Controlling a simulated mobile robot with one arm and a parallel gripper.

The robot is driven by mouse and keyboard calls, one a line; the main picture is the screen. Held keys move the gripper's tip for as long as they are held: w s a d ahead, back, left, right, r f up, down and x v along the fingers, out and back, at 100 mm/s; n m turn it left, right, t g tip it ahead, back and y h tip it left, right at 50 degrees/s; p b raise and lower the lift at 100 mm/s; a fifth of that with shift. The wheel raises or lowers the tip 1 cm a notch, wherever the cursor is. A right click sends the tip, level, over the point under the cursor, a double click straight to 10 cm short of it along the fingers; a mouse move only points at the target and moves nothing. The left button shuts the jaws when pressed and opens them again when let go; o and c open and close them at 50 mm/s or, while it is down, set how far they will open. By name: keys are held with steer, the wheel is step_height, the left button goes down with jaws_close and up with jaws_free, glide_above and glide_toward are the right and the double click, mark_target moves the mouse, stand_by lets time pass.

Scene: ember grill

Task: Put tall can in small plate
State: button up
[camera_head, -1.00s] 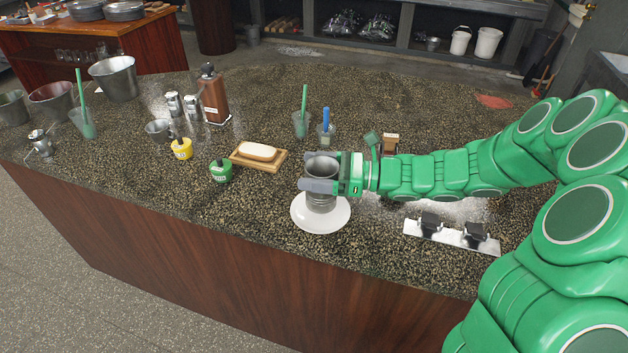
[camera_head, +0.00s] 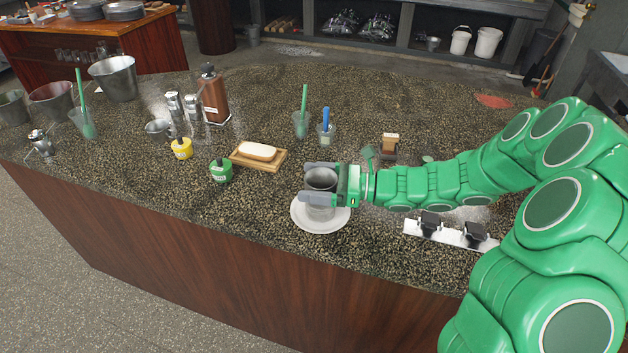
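The tall can (camera_head: 321,180) is a grey metal cylinder, upright, with its open top facing up. My gripper (camera_head: 319,183) is shut on it from the right, one finger on the far side and one on the near side. The small plate (camera_head: 339,220) is white and round and lies on the counter near its front edge. The can's lower part is over the middle of the plate. The near finger hides part of the can, and I cannot tell whether its base touches the plate.
A soap bar on a wooden dish (camera_head: 258,155) and a green pot (camera_head: 221,172) stand left of the plate. A metal strip with black knobs (camera_head: 450,234) lies to the right, below my arm.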

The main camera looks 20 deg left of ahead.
steer(key=shift+o, duration=0.7)
steer(key=shift+d+r, duration=0.1)
steer(key=shift+r, duration=0.1)
steer(key=w+d, duration=0.2)
steer(key=d, duration=0.9)
steer(key=shift+w+d, duration=0.15)
steer(key=shift+d, duration=0.15)
